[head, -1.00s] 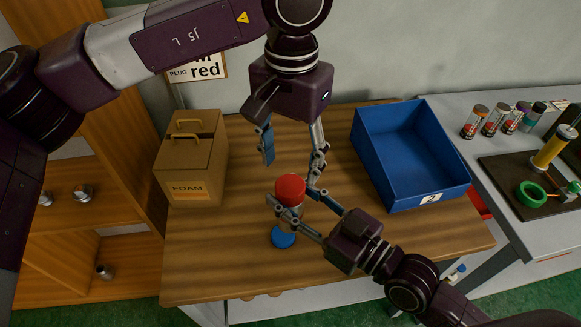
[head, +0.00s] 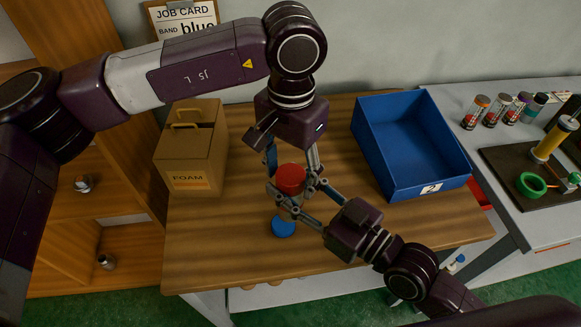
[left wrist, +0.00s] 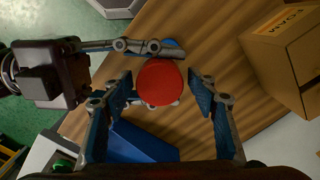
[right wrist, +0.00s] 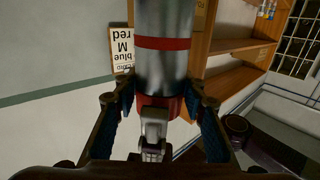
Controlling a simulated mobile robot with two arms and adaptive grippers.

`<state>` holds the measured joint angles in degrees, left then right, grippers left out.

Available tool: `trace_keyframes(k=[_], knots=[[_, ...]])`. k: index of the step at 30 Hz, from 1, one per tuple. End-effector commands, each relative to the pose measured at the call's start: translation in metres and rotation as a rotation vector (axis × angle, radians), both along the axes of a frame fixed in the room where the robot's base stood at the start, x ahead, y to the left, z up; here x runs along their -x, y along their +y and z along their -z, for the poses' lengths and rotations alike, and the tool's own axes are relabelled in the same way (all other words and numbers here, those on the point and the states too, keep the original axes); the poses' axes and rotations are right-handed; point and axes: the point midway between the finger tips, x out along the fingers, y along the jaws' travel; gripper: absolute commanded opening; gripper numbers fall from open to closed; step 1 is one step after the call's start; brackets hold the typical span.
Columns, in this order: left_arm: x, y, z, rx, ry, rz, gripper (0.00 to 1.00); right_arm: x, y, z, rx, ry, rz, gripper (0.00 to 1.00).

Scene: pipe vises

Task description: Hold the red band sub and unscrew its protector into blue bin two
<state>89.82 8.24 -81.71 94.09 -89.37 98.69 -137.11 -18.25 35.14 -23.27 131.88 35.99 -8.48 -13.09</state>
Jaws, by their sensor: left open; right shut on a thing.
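The red band sub (right wrist: 163,20) is a grey metal cylinder with a red band. My right gripper (head: 290,200) is shut on it and holds it upright above the wooden table. The red protector (head: 290,178) caps its top end. A blue round piece (head: 283,227) shows below it; I cannot tell whether it belongs to the sub. My left gripper (head: 291,163) points down from above, open. In the left wrist view its fingers stand on both sides of the red protector (left wrist: 160,82), with a gap at least on the right. Blue bin two (head: 437,185), labelled 2, looks empty.
A cardboard foam box (head: 188,180) stands at the table's left. A job card (head: 183,18) hangs behind, partly hidden by my left arm. On the grey bench at right are several capped cylinders (head: 497,110) and a dark board (head: 500,165) with a yellow cylinder.

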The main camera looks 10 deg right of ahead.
Motion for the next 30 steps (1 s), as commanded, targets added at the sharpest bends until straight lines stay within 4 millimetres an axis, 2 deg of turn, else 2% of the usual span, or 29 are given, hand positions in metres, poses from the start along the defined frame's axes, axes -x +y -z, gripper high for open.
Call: trace_keyframes(k=[2,14,17,25,30], knots=[[0.0000,0.0001,-0.0003,0.000,0.000,0.000,0.54,-0.0002,0.0000,-0.0029,-0.004,-0.006,0.000,0.00],[-0.0003,0.0003,-0.0007,-0.001,-0.001,-0.001,0.11,-0.0002,0.0000,-0.0028,-0.003,-0.005,0.000,0.00],[-0.0003,0.0004,-0.0007,-0.001,-0.001,-0.017,0.10,-0.0002,0.0000,-0.0027,-0.003,-0.005,0.000,0.00],[-0.0006,0.0004,-0.0010,-0.001,-0.003,-0.263,0.09,-0.0002,-0.0001,-0.0027,-0.003,-0.005,0.001,0.00],[-0.0007,0.0006,-0.0010,-0.002,-0.004,-0.300,0.09,-0.0002,-0.0001,-0.0026,-0.003,-0.005,0.001,0.00]])
